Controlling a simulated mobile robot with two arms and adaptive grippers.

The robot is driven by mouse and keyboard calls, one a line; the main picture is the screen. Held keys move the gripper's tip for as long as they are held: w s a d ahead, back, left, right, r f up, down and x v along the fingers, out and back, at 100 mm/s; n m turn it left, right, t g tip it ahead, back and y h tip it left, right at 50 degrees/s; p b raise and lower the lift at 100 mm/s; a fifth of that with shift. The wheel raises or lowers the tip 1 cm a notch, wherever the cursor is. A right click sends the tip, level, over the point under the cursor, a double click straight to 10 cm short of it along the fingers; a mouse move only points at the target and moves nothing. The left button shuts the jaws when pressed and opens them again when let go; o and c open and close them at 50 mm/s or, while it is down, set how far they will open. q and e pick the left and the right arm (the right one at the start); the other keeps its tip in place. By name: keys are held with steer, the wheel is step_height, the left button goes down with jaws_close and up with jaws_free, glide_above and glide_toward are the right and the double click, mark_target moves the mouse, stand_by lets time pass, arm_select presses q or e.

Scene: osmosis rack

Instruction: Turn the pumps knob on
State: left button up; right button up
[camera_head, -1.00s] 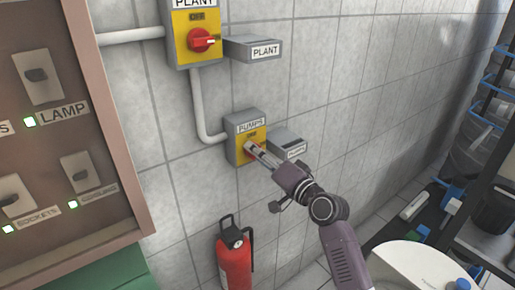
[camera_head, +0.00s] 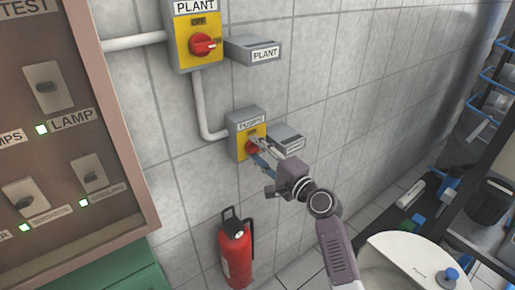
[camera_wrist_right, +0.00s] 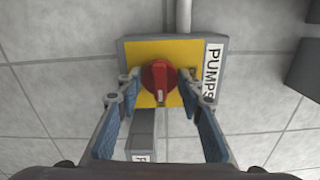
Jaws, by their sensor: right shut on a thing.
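The pumps switch (camera_head: 236,148) is a grey box with a yellow face and a red knob (camera_wrist_right: 160,78), fixed to the tiled wall under the plant switch. In the right wrist view the knob's white mark points down the picture, toward the small grey labelled box, which is the right side of the switch in the head view. My right gripper (camera_head: 257,149) is shut on the knob, one finger on each side. The fingers hide much of the knob in the head view. My left gripper is not in view.
The plant switch (camera_head: 183,45) is above, its red knob's white mark pointing right. A small grey box (camera_head: 284,136) juts out right beside the pumps switch. A fire extinguisher (camera_head: 236,252) stands below. A brown panel (camera_head: 130,170) with lit switches is at left.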

stand_by(0.5)
steer(key=o, duration=1.2)
steer(key=shift+c, duration=0.2)
steer(key=v, duration=1.2)
